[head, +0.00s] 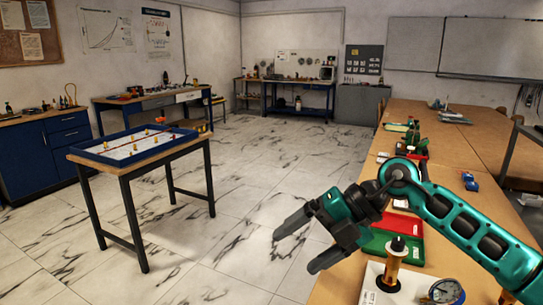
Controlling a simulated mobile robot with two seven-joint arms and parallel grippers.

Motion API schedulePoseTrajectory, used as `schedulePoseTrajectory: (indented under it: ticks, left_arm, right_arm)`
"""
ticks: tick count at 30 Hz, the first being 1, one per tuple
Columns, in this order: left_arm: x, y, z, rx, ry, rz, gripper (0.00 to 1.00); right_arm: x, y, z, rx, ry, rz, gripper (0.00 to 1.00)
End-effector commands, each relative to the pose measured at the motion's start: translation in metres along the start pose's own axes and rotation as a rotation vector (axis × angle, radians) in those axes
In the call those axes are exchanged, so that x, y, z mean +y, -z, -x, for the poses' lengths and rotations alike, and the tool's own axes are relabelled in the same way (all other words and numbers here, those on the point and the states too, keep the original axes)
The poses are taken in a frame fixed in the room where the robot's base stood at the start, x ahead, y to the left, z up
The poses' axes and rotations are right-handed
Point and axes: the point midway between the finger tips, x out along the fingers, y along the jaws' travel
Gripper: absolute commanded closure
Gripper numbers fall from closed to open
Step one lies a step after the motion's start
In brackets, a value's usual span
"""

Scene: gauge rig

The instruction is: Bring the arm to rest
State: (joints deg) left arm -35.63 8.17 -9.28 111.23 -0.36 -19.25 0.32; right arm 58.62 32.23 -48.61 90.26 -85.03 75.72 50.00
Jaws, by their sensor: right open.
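My right arm (464,222) is green and black and comes in from the lower right, reaching out over the near part of the wooden table. My right gripper (292,250) is at its left end, with the two dark fingers apart and nothing between them. The fingers point left and a little down, past the table's left edge and above the tiled floor. Below and right of the gripper, a brass cylinder with a black top (393,266) stands upright on a white base with a round gauge (446,292) beside it. My left gripper is not in view.
The long wooden table (340,283) carries a green and red tray (407,243) partly behind my arm, plus small blue items (470,182). A blue-rimmed table (85,158) stands at the left. Marble-tiled floor (235,205) between them is clear. Workbenches line the far walls.

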Motion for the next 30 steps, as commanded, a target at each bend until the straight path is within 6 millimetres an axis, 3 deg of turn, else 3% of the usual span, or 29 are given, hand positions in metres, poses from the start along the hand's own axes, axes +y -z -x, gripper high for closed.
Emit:
schedulePoseTrajectory:
  ticks: [1, 3, 7, 10, 14, 17, 20, 23, 26, 30]
  left_arm:
    - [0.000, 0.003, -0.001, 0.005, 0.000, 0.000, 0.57]
    - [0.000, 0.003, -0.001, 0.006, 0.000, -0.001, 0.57]
    - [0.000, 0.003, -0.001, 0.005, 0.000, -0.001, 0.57]
    - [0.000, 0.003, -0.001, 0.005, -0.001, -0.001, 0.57]
    - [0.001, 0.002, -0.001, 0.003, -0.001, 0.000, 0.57]
    - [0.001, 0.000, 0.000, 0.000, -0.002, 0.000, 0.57]
    - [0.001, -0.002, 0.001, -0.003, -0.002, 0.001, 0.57]
    - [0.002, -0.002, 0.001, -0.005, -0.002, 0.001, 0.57]
    - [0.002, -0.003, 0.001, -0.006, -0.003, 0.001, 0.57]
    - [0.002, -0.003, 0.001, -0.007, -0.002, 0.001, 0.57]
  right_arm:
    - [0.019, 0.013, -0.016, 0.020, -0.143, 0.009, 0.14]
    - [0.047, 0.026, -0.025, 0.020, -0.344, 0.005, 0.14]
    - [0.088, 0.040, -0.020, -0.021, -0.701, -0.068, 0.14]
    - [0.105, 0.040, -0.003, -0.091, -0.949, -0.179, 0.14]
    - [0.102, 0.028, 0.026, -0.226, -1.216, -0.389, 0.14]
    - [0.078, 0.014, 0.046, -0.356, -1.365, -0.596, 0.14]
    - [0.038, 0.002, 0.058, -0.503, -1.456, -0.834, 0.14]
    - [-0.015, -0.002, 0.061, -0.657, -1.483, -1.096, 0.14]
    - [-0.074, 0.007, 0.055, -0.807, -1.439, -1.373, 0.14]
    - [-0.156, 0.044, 0.032, -0.985, -1.258, -1.760, 0.14]
